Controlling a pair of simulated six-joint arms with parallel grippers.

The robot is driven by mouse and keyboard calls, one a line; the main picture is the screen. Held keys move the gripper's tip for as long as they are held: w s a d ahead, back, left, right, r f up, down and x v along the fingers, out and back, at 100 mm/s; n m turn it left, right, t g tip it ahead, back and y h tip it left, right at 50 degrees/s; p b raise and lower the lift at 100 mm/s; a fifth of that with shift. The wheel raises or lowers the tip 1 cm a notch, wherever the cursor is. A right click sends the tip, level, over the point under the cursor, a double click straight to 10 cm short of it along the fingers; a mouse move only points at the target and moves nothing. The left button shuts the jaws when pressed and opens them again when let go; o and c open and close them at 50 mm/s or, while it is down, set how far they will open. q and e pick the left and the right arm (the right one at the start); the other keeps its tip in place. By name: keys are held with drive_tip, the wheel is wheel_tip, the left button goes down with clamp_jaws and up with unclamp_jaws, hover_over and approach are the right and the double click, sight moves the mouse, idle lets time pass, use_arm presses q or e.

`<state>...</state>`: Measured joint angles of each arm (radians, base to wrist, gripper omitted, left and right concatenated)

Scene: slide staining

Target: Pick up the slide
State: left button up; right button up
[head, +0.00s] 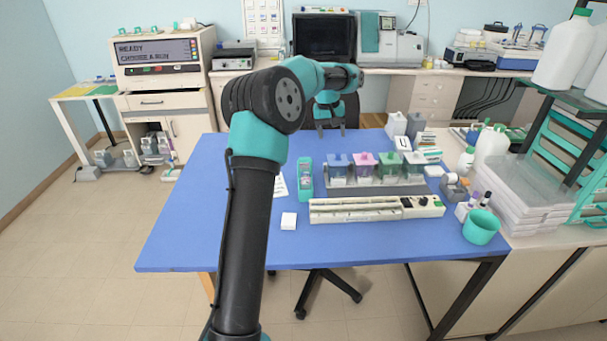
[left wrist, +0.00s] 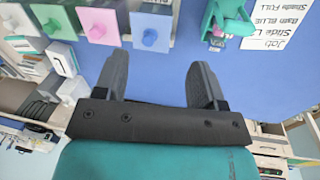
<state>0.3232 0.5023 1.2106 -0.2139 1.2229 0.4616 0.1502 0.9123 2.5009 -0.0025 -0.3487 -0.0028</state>
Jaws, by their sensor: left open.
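I cannot make out a glass slide for certain in either view. My left gripper (head: 331,132) is open and empty above the far edge of the blue table (head: 210,235). Its two dark fingers also show spread apart in the left wrist view (left wrist: 158,85), with only bare blue surface between them. A row of staining jars with blue (head: 338,166), pink (head: 363,166) and green lids stands on the table, nearer the front than the gripper. A long cream device (head: 355,212) lies in front of them. My right gripper is not in view.
A teal handheld item (head: 305,178) stands left of the jars, near a written paper (left wrist: 273,22). A small white block (head: 288,222) lies near the front. A teal cup (head: 481,227) and clear trays (head: 515,190) are at right. The table's left part is clear.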

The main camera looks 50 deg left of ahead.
use_arm(q)
drive_tip(key=s+a+r+n+g+y, duration=0.1)
drive_tip(key=s+a+r, duration=0.3)
drive_tip(key=a, duration=0.3)
drive_tip(key=shift+s+a, duration=0.15)
drive_tip(key=shift+s, duration=0.45)
wheel_tip(320, 180, down, 12)
drive_tip(key=shift+f, duration=0.1)
drive_tip(key=shift+f, duration=2.6)
